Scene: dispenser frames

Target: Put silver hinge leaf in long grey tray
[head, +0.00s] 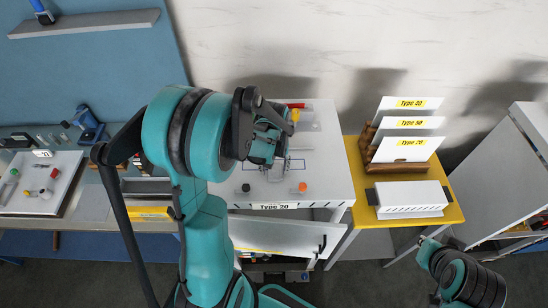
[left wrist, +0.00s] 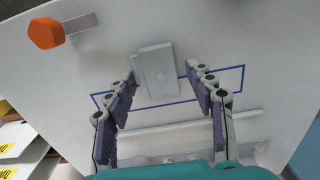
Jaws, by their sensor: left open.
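A pale grey, flat piece with a raised block, which looks like the silver hinge leaf (left wrist: 155,72), lies on the white table inside a blue outlined rectangle in the left wrist view. My left gripper (left wrist: 161,80) is open, its purple-padded fingers on either side of the piece and apart from it. In the head view, my left gripper (head: 268,150) is over the white table and hides much of its middle. A long pale grey strip, possibly the long grey tray (left wrist: 185,130), lies beyond the blue outline.
An orange-ended part (left wrist: 45,33) lies near the piece. The white table (head: 330,180) also carries a dark-capped part and red and yellow parts. A yellow table (head: 445,218) with signs and a white box (head: 410,197) stands right. A tray of small parts (head: 70,170) is left.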

